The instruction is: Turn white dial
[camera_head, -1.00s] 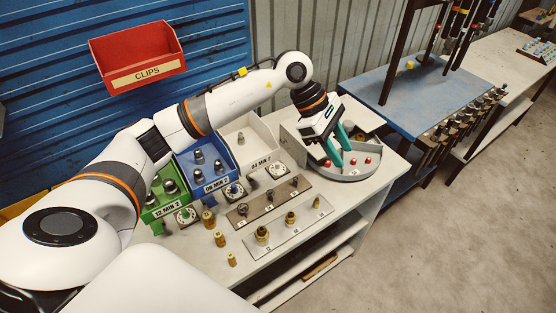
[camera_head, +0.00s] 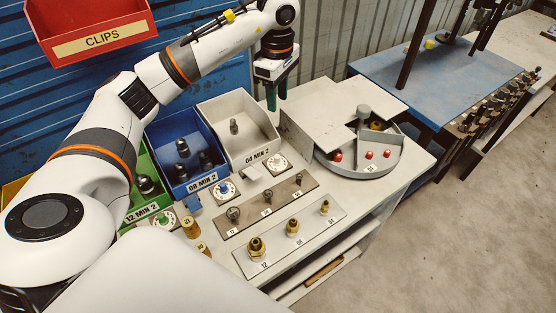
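The white dial (camera_head: 276,162) sits on the bench in front of the white bin labelled "04 MIN 2" (camera_head: 243,137). It is a small plate with a round white knob. Similar dials with a blue knob (camera_head: 224,188) and a green knob (camera_head: 164,218) sit to its left, in front of the blue and green bins. My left gripper (camera_head: 277,98) points down above the back of the bench, just right of the white bin. It is above and behind the white dial, apart from it. Its two teal fingers stand apart with nothing between them. My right gripper is not in view.
A grey round tray (camera_head: 372,172) with red pieces stands right of the dials, beside a white raised cover (camera_head: 318,117). Plates with metal fittings (camera_head: 292,232) lie in front. A red CLIPS bin (camera_head: 92,45) hangs on the blue wall. A blue table (camera_head: 433,85) stands at right.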

